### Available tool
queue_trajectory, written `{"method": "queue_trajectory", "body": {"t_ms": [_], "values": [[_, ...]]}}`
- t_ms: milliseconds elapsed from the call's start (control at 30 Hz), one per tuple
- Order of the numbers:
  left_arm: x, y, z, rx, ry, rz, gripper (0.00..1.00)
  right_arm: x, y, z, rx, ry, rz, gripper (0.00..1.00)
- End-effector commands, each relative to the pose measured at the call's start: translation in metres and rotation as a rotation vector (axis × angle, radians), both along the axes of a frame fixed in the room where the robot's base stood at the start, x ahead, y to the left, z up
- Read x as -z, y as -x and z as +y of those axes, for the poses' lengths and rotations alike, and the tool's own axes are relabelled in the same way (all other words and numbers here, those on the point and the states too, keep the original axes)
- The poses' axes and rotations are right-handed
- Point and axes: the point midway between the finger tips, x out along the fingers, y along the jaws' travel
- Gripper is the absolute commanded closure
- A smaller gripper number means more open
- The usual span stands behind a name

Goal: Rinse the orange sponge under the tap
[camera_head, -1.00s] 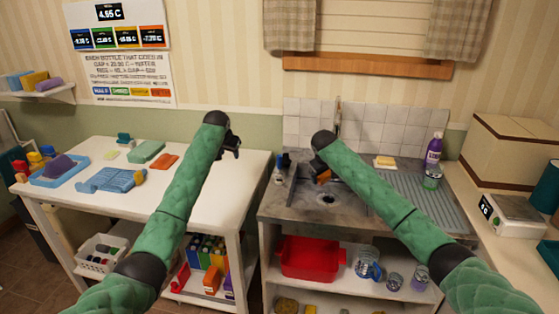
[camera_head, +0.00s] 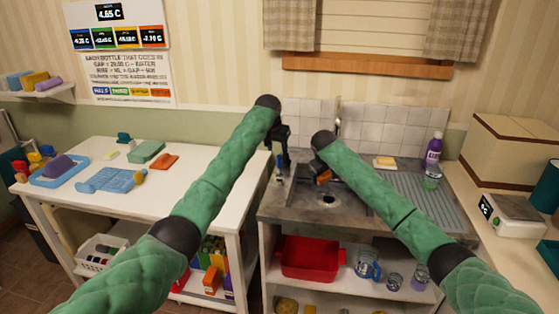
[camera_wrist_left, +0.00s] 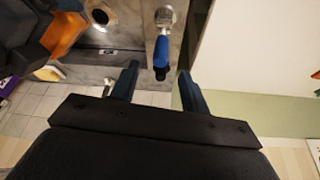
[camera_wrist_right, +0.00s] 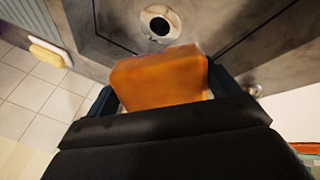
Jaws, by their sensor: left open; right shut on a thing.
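The orange sponge (camera_wrist_right: 160,78) is between the fingers of my right gripper (camera_wrist_right: 160,85), which is shut on it over the sink (camera_head: 310,200). The sponge also shows small in the head view (camera_head: 324,176). The drain (camera_wrist_right: 158,24) shows beyond the sponge in the right wrist view. My left gripper (camera_wrist_left: 155,85) is open and empty above the sink's left edge. A blue-handled lever (camera_wrist_left: 162,52) with a metal base lies just beyond and between its fingertips, and I see no contact. The tap's spout is mostly hidden behind my right arm in the head view.
A pale yellow bar (camera_head: 384,162) and a purple bottle (camera_head: 434,148) stand on the right of the sink counter. A white table (camera_head: 130,200) with a blue cloth and several sponges is at the left. A red basin (camera_head: 310,258) sits on the shelf below.

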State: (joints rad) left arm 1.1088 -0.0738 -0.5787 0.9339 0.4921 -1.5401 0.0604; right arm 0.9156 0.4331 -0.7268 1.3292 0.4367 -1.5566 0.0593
Motion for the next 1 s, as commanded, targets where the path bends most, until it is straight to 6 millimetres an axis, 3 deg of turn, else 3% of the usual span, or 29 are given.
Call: {"method": "queue_trajectory", "body": {"t_ms": [200, 400, 867, 1000], "values": [[0.036, -0.013, -0.006, -0.002, -0.001, 0.002, 0.54, 0.000, 0.000, 0.000, 0.000, 0.000, 0.000, 0.36], [0.059, -0.022, -0.011, 0.000, -0.001, 0.000, 0.54, 0.000, 0.000, 0.000, 0.000, 0.000, 0.000, 0.36], [0.070, -0.026, -0.013, 0.000, 0.000, -0.001, 0.54, 0.000, 0.000, 0.000, 0.000, 0.000, 0.000, 0.36], [0.070, -0.026, -0.013, 0.000, 0.000, -0.001, 0.78, 0.000, 0.000, 0.000, 0.000, 0.000, 0.000, 0.36]]}}
